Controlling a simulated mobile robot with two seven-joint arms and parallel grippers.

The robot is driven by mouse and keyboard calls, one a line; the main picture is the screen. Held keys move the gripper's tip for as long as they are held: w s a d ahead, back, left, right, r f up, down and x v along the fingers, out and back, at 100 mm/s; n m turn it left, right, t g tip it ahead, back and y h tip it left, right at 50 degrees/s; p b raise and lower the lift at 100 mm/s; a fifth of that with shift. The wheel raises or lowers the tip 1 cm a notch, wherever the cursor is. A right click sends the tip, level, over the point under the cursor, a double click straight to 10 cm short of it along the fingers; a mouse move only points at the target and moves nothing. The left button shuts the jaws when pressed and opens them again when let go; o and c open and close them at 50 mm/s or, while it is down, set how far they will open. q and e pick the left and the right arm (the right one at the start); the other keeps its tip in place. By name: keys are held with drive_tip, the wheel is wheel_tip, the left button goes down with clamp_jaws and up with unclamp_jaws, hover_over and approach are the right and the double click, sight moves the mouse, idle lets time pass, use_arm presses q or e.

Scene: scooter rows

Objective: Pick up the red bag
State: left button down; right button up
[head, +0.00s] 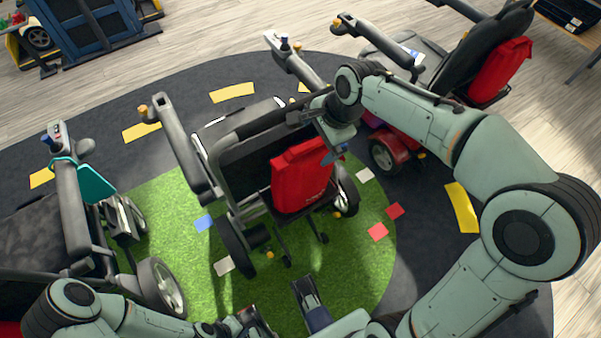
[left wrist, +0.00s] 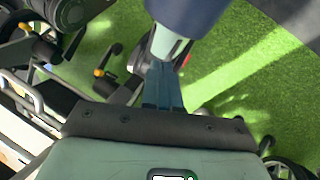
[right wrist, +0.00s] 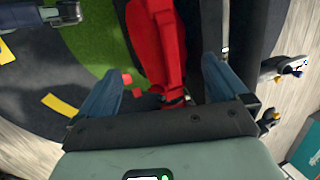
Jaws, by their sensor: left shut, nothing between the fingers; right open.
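A red bag (head: 300,178) hangs on the backrest of the middle mobility scooter in the head view. It also shows in the right wrist view (right wrist: 152,40), where its lower part reaches in between the spread fingers. My right gripper (head: 335,154) is open at the bag's right side. Its two blue fingers (right wrist: 160,86) stand apart on either side of the bag in the picture; I cannot tell whether they touch it. My left gripper (head: 250,324) is low at the bottom edge, away from the bag. Its fingers (left wrist: 165,88) are shut and empty.
A second red bag (head: 498,70) hangs on the scooter at the upper right. Another dark scooter (head: 40,220) stands at left. A blue frame (head: 95,30) stands at the upper left. Green turf (head: 350,260) lies below the middle scooter, with small coloured squares on it.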

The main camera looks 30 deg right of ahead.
hover_over(304, 156)
drive_tip(key=s, duration=0.2)
drive_tip(key=f, duration=0.2)
drive_tip(key=d+f, duration=0.1)
drive_tip(key=f, duration=0.1)
drive_tip(key=shift+f+b, duration=0.2)
drive_tip(key=shift+b, duration=0.15)
drive_tip(key=b+x, duration=0.1)
drive_tip(key=x, duration=0.4)
drive_tip(key=shift+w+d, duration=0.1)
use_arm(q)
drive_tip(key=shift+w+a+f+t, duration=0.1)
drive_tip(key=shift+w+f+t, duration=0.05)
drive_tip(key=shift+w+f, duration=0.3)
drive_tip(key=shift+w+f+t, duration=0.15)
drive_tip(key=shift+w+f, duration=0.1)
drive_tip(key=shift+f, duration=0.3)
use_arm(e)
drive_tip(key=shift+r, duration=0.1)
drive_tip(key=shift+c, duration=0.3)
drive_tip(key=shift+r, duration=0.1)
drive_tip(key=c, duration=1.5)
